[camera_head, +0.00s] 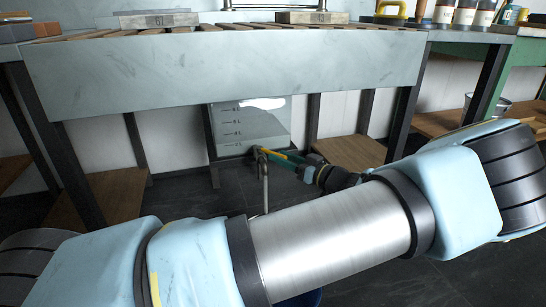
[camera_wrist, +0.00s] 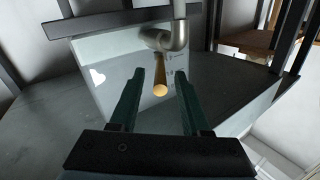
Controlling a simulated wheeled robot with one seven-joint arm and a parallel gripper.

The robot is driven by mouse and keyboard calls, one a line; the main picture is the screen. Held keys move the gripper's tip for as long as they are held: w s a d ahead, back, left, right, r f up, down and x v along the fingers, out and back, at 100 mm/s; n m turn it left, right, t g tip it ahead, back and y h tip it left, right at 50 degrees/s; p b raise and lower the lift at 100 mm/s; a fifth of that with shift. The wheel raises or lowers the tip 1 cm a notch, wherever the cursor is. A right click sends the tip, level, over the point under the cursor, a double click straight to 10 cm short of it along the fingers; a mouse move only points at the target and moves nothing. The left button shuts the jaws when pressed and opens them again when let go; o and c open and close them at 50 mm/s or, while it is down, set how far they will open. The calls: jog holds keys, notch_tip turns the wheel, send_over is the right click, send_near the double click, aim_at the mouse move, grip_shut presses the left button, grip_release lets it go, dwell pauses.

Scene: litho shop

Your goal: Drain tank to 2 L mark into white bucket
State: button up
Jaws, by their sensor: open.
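The tank (camera_head: 250,122) stands under the bench, translucent grey with litre marks on its left side. I cannot make out the liquid level surely, as a white glare patch lies near its top. A grey bent pipe (camera_head: 264,185) comes down in front of it and also shows in the wrist view (camera_wrist: 180,30). A brass-yellow lever (camera_wrist: 160,80) sticks out beside the pipe. My gripper (camera_head: 280,158) is open, its green fingers (camera_wrist: 158,90) on either side of the lever's end, with gaps showing. No white bucket shows clearly under the pipe; my arm hides much floor there.
The bench's pale front panel (camera_head: 230,75) hangs above the tank, with dark legs on both sides. Wooden shelves (camera_head: 350,152) flank the tank low down. A blue rounded edge (camera_head: 300,299) shows below my arm.

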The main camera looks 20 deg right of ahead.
aim_at(262, 149)
jog(key=shift+x, duration=1.9)
jog(key=shift+c, duration=0.4)
grip_shut()
